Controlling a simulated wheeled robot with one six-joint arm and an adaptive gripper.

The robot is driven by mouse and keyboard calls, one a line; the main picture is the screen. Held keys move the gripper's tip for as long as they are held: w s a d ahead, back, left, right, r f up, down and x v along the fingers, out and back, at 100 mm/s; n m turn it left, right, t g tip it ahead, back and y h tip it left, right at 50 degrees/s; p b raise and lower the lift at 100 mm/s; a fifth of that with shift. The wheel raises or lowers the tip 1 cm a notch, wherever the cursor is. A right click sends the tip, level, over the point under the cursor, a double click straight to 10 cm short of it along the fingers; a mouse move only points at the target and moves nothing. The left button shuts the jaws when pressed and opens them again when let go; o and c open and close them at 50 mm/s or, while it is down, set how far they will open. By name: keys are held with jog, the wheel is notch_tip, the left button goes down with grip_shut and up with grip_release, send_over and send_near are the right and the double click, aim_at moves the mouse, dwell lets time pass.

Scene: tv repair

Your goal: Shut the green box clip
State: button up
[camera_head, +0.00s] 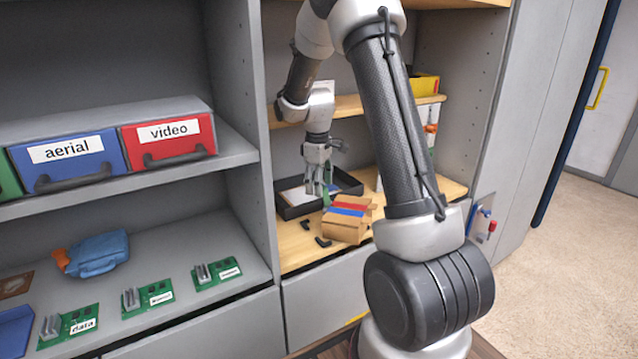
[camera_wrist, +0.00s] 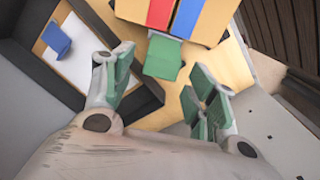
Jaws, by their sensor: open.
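A cardboard box (camera_head: 346,229) with red and blue bands sits on the wooden shelf surface below my gripper; its banded top also shows at the upper edge of the wrist view (camera_wrist: 206,32). The green clip (camera_wrist: 163,58) projects from the box's near edge in the wrist view. It looks swung out from the box, though its exact angle is hard to tell. My gripper (camera_head: 320,184) points down just above and beside the box. In the wrist view my gripper (camera_wrist: 161,75) is open, its green-padded fingers on either side of the clip, with no clear contact.
A dark tray (camera_head: 291,211) holding a white sheet and a blue item lies left of the box. Small black pieces (camera_head: 322,242) lie in front. Cabinet panels stand on both sides, and a wooden shelf (camera_head: 350,106) crosses behind my arm.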

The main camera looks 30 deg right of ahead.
jog(key=shift+c, duration=0.4)
jog(key=c, duration=1)
jog(key=shift+o, duration=0.2)
jog(key=shift+s, duration=0.1)
